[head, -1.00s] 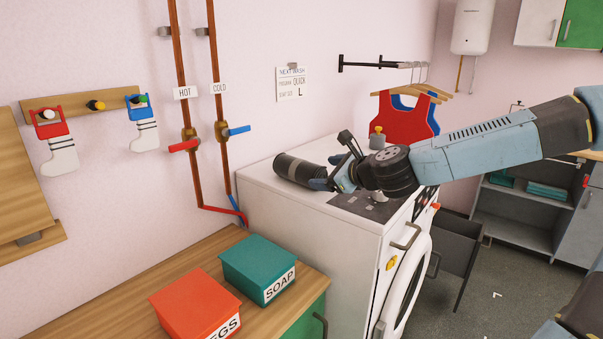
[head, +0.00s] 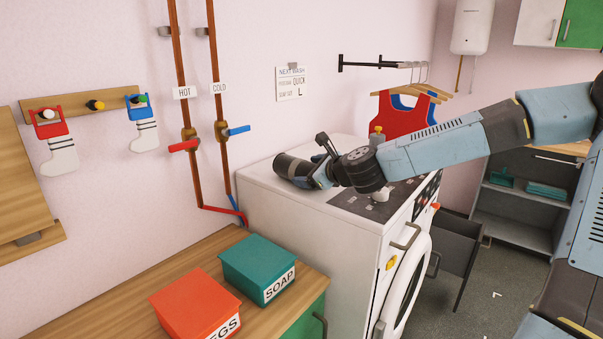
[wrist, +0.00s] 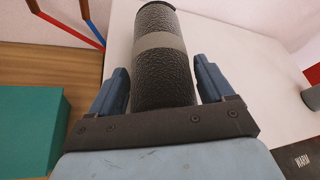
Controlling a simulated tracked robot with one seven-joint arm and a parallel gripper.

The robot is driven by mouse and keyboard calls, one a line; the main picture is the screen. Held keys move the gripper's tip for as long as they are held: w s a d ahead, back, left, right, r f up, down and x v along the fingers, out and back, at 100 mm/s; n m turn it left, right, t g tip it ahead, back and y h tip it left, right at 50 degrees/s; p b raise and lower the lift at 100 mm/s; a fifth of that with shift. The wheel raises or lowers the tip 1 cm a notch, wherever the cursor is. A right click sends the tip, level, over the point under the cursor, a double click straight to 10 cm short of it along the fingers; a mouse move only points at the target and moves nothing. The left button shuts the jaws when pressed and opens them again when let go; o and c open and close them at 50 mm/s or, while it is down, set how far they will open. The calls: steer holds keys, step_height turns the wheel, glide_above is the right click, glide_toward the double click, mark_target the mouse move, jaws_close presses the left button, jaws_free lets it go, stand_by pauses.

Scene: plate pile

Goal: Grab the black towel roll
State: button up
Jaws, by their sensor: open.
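The black towel roll (head: 287,166) lies on its side on top of the white washing machine, near its back left corner. In the wrist view the roll (wrist: 153,85) is dark and textured with a grey band around its middle. My gripper (wrist: 160,80) is open, with one blue finger on each side of the roll's near part. A gap shows between each finger and the roll, though contact low down is hard to judge. In the head view my gripper (head: 312,172) hides the roll's right end.
A teal soap box (head: 258,265) and a red box (head: 195,305) stand on the wooden counter at front left. Hot and cold pipes (head: 225,150) run up the wall behind.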

steer(key=shift+x, duration=0.8)
steer(key=c, duration=0.8)
steer(key=shift+c, duration=0.2)
steer(key=shift+r, duration=0.1)
